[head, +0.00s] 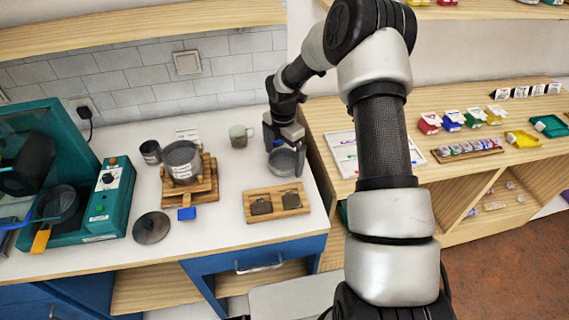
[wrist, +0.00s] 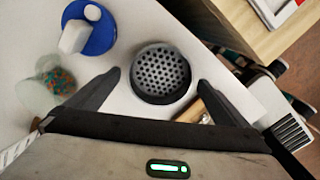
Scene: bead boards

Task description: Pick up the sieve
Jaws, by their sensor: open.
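The sieve (wrist: 162,72) is a round grey cup with a perforated bottom, standing on the white counter in the wrist view. In the wrist view my gripper (wrist: 157,82) is open, with one dark finger on each side of the sieve's lower part in the picture. Nothing is between the fingers that looks gripped, and I cannot tell the fingers' height above the rim.
A blue disc (wrist: 92,32) with a white piece and a clear jar of beads (wrist: 57,82) stand near the sieve. A wooden tray (head: 249,213) lies in front of it. A grey pot (head: 183,165) stands on a wooden stand at left. A bead shelf (head: 450,120) is at right.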

